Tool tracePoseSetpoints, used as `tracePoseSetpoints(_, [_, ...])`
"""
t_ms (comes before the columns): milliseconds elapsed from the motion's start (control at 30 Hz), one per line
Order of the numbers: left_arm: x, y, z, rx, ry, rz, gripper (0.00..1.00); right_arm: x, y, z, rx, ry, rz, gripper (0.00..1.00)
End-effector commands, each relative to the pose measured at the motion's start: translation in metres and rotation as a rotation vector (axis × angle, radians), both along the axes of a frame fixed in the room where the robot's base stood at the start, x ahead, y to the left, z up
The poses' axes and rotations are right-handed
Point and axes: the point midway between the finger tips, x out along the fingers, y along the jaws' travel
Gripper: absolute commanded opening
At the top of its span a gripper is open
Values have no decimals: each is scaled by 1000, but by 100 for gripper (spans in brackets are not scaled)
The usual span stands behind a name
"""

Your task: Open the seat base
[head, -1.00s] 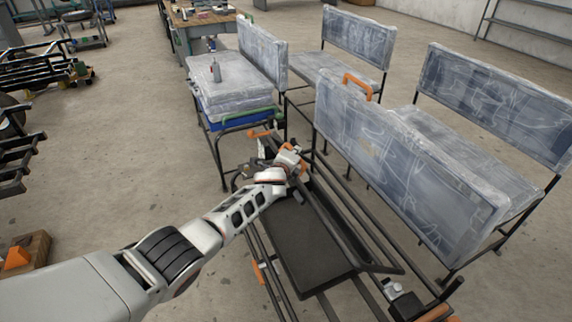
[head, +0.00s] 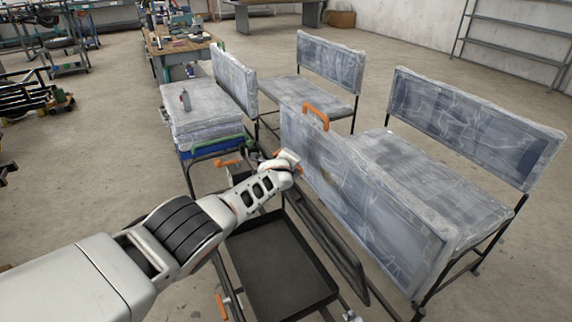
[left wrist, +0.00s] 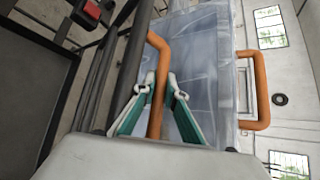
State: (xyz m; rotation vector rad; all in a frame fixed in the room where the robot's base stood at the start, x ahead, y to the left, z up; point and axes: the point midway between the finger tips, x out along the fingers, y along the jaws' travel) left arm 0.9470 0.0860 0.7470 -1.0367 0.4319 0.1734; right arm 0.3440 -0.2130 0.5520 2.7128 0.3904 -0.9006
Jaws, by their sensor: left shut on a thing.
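A black shallow tray-like seat base (head: 270,265) lies in the dark metal frame at the lower middle of the head view, its inside showing. A dark tubular bar (head: 335,245) runs along its right side. A plastic-wrapped seat panel (head: 390,220) stands tilted up to the right of it, with an orange handle (head: 316,112) on its upper edge. My left gripper (head: 291,164) is at the panel's left end. In the left wrist view, its fingers (left wrist: 160,84) are shut on an orange bar handle (left wrist: 157,50); the panel (left wrist: 205,55) is behind. My right gripper is out of view.
More wrapped seats (head: 475,125) stand at the right and behind. A cluttered workbench (head: 180,45) is farther back.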

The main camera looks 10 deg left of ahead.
Motion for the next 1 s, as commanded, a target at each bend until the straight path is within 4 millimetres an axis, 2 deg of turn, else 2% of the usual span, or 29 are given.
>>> tracePoseSetpoints(33, [6, -11, 5, 4, -9, -16, 0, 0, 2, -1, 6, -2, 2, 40])
tracePoseSetpoints(300, [12, -21, 11, 45, 14, -23, 0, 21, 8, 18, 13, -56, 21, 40])
tracePoseSetpoints(800, [13, -23, 16, 54, 16, -24, 0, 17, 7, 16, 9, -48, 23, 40])
tracePoseSetpoints(833, [13, -23, 15, 54, 16, -23, 19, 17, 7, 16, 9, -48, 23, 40])
tracePoseSetpoints(1000, [13, -22, 14, 55, 19, -23, 19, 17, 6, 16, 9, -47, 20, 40])
